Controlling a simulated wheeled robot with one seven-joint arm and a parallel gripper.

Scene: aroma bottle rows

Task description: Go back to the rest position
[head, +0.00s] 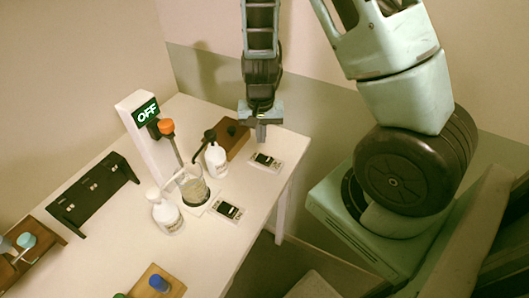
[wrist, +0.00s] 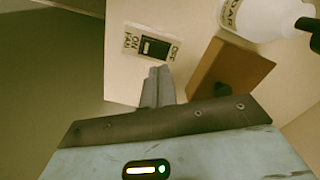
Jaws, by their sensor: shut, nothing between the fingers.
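My gripper (head: 261,131) hangs pointing down at the far right end of the white table, close above a switch panel. In the wrist view my gripper (wrist: 158,78) has its two fingers together with nothing between them. The switch panel (head: 264,162) lies just beyond the fingertips in the wrist view (wrist: 155,47), marked ON, OFF and FAN. The exact gap between fingertips and panel cannot be told.
A brown block (head: 240,137) and white bottle (head: 216,161) stand left of my gripper. A beaker (head: 194,190), second bottle (head: 166,215), second switch panel (head: 228,211) and post reading OFF (head: 147,112) are further left. A black rack (head: 93,195) stands beyond.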

